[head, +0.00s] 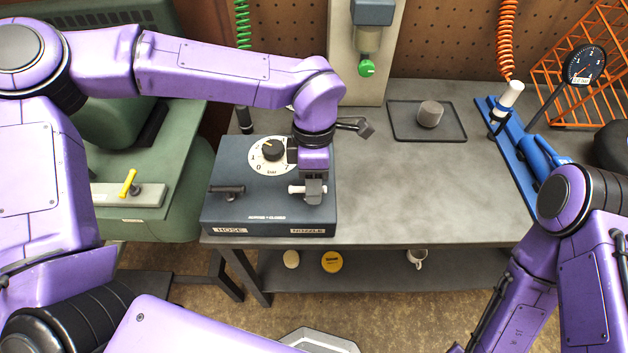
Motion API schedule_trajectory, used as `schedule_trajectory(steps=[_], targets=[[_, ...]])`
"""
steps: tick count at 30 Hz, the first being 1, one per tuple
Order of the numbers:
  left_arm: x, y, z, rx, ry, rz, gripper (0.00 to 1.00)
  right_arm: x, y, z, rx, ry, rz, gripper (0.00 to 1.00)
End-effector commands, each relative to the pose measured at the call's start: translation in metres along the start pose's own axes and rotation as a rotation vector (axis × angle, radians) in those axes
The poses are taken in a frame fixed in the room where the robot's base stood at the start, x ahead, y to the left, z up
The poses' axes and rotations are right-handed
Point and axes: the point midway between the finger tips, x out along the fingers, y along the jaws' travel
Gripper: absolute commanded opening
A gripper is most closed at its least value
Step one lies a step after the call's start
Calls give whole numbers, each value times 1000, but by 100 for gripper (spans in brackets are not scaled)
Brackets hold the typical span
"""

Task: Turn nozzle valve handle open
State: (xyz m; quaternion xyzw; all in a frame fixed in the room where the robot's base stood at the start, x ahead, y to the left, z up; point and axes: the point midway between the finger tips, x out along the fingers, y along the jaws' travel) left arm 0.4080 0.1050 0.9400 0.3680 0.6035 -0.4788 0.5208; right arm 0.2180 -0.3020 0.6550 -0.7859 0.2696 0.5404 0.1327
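A dark control box (268,215) sits on the left end of the bench. It has a round dial with a black knob, and front labels HOSE and NOZZLE. The nozzle valve handle (294,189), pale, lies crosswise above the NOZZLE label.
A blue tool (541,155) and a gauge (584,65) are at the right. A green machine (165,135) stands at the left. The bench middle is clear.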

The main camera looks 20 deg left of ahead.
Motion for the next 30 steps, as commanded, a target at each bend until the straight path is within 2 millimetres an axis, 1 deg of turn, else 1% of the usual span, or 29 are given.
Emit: schedule_trajectory(steps=[1,3,11,17,23,30], targets=[[0,0,0,0,0,0,18,0,0,0,0,0,0,43],[0,0,0,0,0,0,0,0,0,0,0,0,0,43],[-1,0,0,-9,-2,0,0,0,0,0,0,0,0,43],[-1,1,-1,-70,-14,-2,0,-3,0,-1,0,0,0,43],[-2,2,-2,-204,-41,-1,0,-8,1,-3,0,0,0,43],[-2,4,-3,-423,-84,-2,0,-12,1,-5,0,0,0,43]])
